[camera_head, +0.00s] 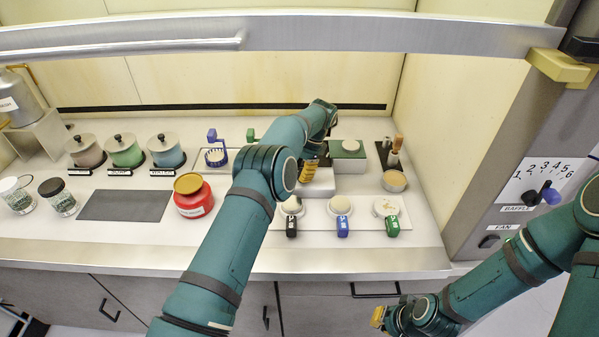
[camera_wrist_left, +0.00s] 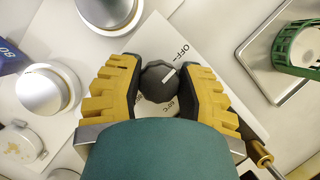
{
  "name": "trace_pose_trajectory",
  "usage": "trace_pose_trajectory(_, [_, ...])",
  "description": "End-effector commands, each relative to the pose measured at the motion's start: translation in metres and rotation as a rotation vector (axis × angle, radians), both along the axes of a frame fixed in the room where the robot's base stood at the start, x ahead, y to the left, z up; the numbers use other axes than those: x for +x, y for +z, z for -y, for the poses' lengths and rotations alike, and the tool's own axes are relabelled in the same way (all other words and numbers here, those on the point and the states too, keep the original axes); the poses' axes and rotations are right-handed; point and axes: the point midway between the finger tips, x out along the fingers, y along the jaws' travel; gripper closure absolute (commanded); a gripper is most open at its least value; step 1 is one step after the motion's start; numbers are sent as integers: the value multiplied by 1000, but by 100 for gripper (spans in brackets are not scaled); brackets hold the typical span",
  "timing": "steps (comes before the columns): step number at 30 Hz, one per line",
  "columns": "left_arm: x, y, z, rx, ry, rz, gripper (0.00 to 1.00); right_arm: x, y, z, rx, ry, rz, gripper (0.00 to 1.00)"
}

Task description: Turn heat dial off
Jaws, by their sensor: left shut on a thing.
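The heat dial (camera_wrist_left: 155,84) is a dark grey knob with a white pointer line, on a white plate marked OFF (camera_wrist_left: 182,50) in the left wrist view. Its pointer slants toward the upper right, roughly toward the OFF mark. The yellow, ribbed fingers of my left gripper (camera_wrist_left: 161,76) are closed around the dial from both sides. In the head view, my left gripper (camera_head: 309,170) is partly covered by my arm, and the dial is hidden. My right gripper (camera_head: 378,316) shows only small yellow tips at the bottom right, away from the counter; its opening is unclear.
Round white knobs (camera_head: 340,205) stand in front of the dial area, with coloured tags before them. A red jar (camera_head: 193,197) and a dark mat (camera_head: 124,206) lie to the left. A green-topped box (camera_head: 348,149) stands close behind. A metal bar (camera_head: 300,31) crosses above.

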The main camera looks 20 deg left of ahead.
Motion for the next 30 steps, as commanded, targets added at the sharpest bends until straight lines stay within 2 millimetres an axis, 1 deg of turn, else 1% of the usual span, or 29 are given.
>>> trace_pose_trajectory(1, [-1, -2, 0, -1, 1, -6, 52, 0, 0, 0, 0, 0, 0, 100])
trace_pose_trajectory(3, [-1, -2, 0, -1, 0, -6, 30, 0, 0, 0, 0, 0, 0, 100])
trace_pose_trajectory(12, [0, 0, 0, 0, -1, -2, 30, 0, 0, 0, 0, 0, 0, 100])
trace_pose_trajectory(16, [0, 8, 0, 0, -1, 0, 30, 0, 0, 0, 0, 0, 0, 100])
trace_pose_trajectory(20, [0, 29, 0, 0, 1, 2, 30, 0, 0, 0, 0, 0, 0, 100])
trace_pose_trajectory(27, [0, 73, 0, 0, 0, 1, 30, 0, 0, 0, 0, 0, 0, 100])
trace_pose_trajectory(30, [0, 86, 0, 0, 0, 0, 30, 0, 0, 0, 0, 0, 0, 100])
